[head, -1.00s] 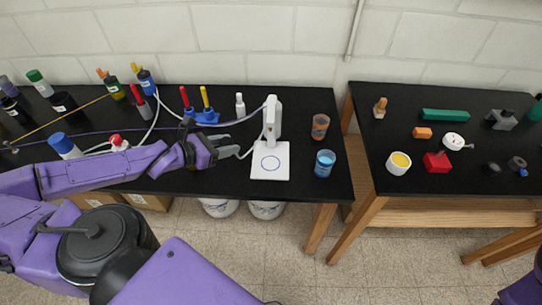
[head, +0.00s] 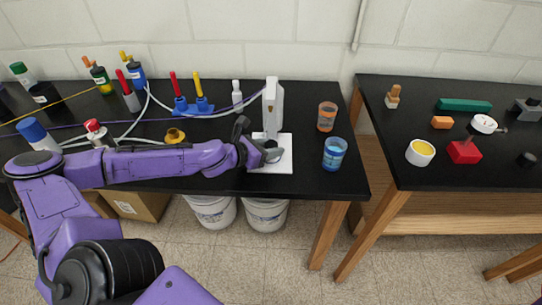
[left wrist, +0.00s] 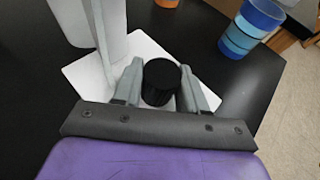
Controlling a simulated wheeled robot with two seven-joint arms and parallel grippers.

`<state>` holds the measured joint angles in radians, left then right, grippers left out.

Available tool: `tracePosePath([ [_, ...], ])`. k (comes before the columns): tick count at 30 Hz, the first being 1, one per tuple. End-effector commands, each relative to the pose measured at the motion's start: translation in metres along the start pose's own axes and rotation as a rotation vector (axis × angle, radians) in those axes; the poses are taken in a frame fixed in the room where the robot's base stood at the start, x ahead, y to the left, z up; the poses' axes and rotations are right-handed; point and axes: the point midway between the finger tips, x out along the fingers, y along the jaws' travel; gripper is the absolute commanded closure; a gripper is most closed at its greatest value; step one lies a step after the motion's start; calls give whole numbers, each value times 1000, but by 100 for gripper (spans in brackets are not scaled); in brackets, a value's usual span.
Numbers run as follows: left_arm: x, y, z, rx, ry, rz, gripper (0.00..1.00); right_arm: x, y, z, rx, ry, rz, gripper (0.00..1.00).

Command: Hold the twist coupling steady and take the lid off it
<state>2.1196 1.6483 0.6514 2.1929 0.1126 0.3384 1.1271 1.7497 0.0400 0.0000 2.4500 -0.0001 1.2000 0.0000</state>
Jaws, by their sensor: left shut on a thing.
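My left gripper (head: 271,155) is over the white base plate of a white stand. In the left wrist view its grey fingers are shut on a black cylinder (left wrist: 161,78), one finger on each side. I cannot tell whether this is the twist coupling or only a part of it, nor whether it touches the plate. A brass-yellow flanged piece (head: 175,136) sits on the black table behind my left forearm, partly hidden; I cannot tell whether it belongs to the coupling. My right gripper is not in view.
The white stand (head: 273,100) rises just behind my left gripper. An orange cup (head: 327,116) and a blue cup (head: 334,153) stand to its right. A blue rack (head: 193,107) and bottles are behind my arm. A gap separates the second table (head: 450,180).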

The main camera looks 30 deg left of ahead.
Motion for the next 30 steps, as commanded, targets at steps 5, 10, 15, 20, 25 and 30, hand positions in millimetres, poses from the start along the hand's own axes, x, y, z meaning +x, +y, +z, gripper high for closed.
tracePosePath([
  [5,0,0,0,0,0,0,91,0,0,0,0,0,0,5],
  [10,2,0,-4,0,0,-1,91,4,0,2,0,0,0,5],
  [15,1,0,-3,0,0,-1,33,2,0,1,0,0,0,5],
  [20,1,0,-2,0,0,-1,33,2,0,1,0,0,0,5],
  [25,-12,1,5,-6,0,2,33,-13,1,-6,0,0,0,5],
  [30,-56,1,9,-10,2,5,33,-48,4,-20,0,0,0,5],
])
